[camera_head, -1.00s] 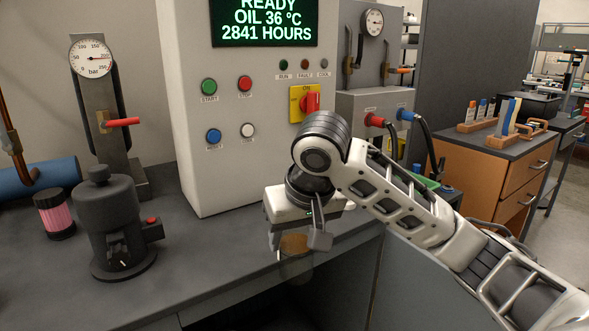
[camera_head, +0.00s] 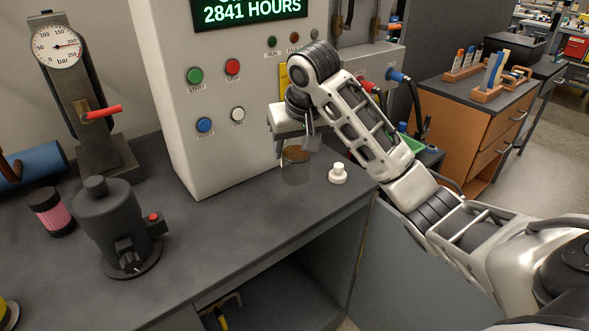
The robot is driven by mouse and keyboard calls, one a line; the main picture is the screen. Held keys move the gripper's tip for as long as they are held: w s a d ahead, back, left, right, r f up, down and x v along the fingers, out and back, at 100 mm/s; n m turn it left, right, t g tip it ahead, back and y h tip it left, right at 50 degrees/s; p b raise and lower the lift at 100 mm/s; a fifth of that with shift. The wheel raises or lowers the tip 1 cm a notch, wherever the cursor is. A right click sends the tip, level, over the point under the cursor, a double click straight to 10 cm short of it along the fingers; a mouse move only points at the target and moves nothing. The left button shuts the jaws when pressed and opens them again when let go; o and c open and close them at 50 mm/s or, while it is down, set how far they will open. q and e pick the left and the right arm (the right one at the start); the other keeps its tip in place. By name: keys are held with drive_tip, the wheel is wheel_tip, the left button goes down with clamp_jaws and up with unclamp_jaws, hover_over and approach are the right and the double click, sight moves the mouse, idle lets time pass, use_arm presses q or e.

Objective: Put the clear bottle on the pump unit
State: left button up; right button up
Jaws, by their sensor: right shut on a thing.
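The clear bottle (camera_head: 295,172) is see-through with a brownish patch near its top, and it hangs below my right gripper (camera_head: 296,143). The gripper is shut on the bottle's upper part, which the fingers partly hide. The bottle is in front of the cabinet's right side, over the bench; I cannot tell whether its base touches the bench. A dark grey round unit (camera_head: 108,222) with a red button and a front knob, apparently the pump unit, stands on the bench at the left, well apart from the bottle. My left gripper is not in view.
A small white knobbed object (camera_head: 338,173) stands right of the bottle. A pink jar (camera_head: 50,211) and a pressure gauge stand (camera_head: 75,95) are near the dark unit. The bench between unit and bottle is clear.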

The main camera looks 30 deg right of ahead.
drive_tip(key=shift+w+d+f+p, duration=0.15)
drive_tip(key=shift+w+d+f, duration=0.55)
drive_tip(key=shift+f, duration=0.8)
drive_tip(key=shift+w+d+f+p, duration=0.2)
drive_tip(key=shift+w+d+f, duration=0.2)
drive_tip(key=shift+w+f, duration=0.9)
drive_tip(key=shift+w+d+f+p, duration=0.15)
drive_tip(key=shift+w+d+f, duration=0.4)
drive_tip(key=shift+f, duration=1.2)
drive_tip(key=shift+f, duration=0.1)
drive_tip(key=shift+f, duration=0.1)
drive_tip(key=o, duration=1.2)
drive_tip(key=shift+c, duration=0.2)
drive_tip(key=shift+s+r, duration=0.1)
drive_tip(key=shift+r, duration=0.35)
drive_tip(key=b+v, duration=0.1)
drive_tip(key=v, duration=1)
drive_tip(key=shift+s+r, duration=0.2)
drive_tip(key=shift+s, duration=0.05)
